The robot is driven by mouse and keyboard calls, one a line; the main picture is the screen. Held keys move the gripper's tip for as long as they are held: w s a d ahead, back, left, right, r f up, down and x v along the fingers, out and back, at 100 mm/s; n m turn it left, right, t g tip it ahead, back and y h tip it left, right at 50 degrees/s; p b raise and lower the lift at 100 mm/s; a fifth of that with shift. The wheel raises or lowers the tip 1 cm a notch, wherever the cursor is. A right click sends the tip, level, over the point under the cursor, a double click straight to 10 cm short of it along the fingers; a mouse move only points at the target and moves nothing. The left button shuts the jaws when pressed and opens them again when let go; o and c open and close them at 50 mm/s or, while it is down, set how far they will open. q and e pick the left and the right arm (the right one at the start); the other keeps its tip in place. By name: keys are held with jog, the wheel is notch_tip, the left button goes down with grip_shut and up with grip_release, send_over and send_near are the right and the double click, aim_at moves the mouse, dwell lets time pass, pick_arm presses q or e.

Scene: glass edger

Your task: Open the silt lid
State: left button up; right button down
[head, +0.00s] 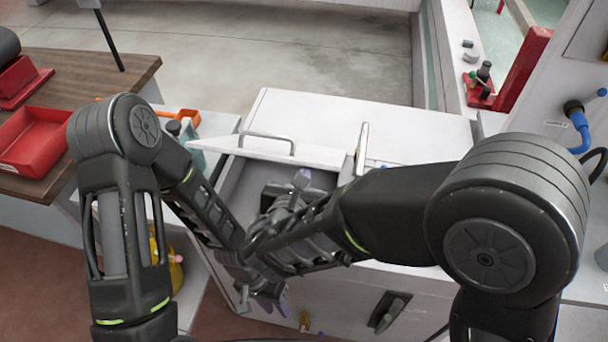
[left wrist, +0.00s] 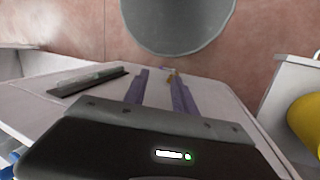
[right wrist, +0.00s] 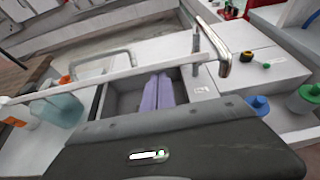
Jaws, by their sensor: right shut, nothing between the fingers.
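The white silt box (head: 400,135) is in front of me with an open compartment (head: 236,190) in its top. A white lid panel (head: 315,155) with a bar handle (head: 268,138) is at the compartment's far side; its exact tilt is unclear. In the right wrist view the panel (right wrist: 150,72) crosses above the opening. My right gripper (head: 300,180) is shut and empty; its purple fingers (right wrist: 158,80) are together over the compartment, apart from the handle. My left gripper (head: 268,304) is open and empty, low by the box front; its fingers (left wrist: 158,75) are parted.
A second upright metal handle (head: 362,148) stands right of the panel. A black latch (head: 388,312) and brass tap (head: 305,320) are on the box front. Bottles (right wrist: 60,105) stand left. Red trays (head: 35,140) sit on the wooden bench. The floor behind is clear.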

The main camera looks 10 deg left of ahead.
pick_arm(q)
jog(key=d+f+n, duration=0.1)
jog(key=s+d+f+n+t, duration=0.1)
jog(key=d+f+n+t, duration=0.1)
jog(key=n, duration=0.1)
jog(key=shift+s+d+f+h, duration=0.25)
jog(key=shift+s+d+h, duration=0.05)
jog(key=shift+s+d, duration=0.1)
pick_arm(e)
jog(key=shift+r, duration=0.2)
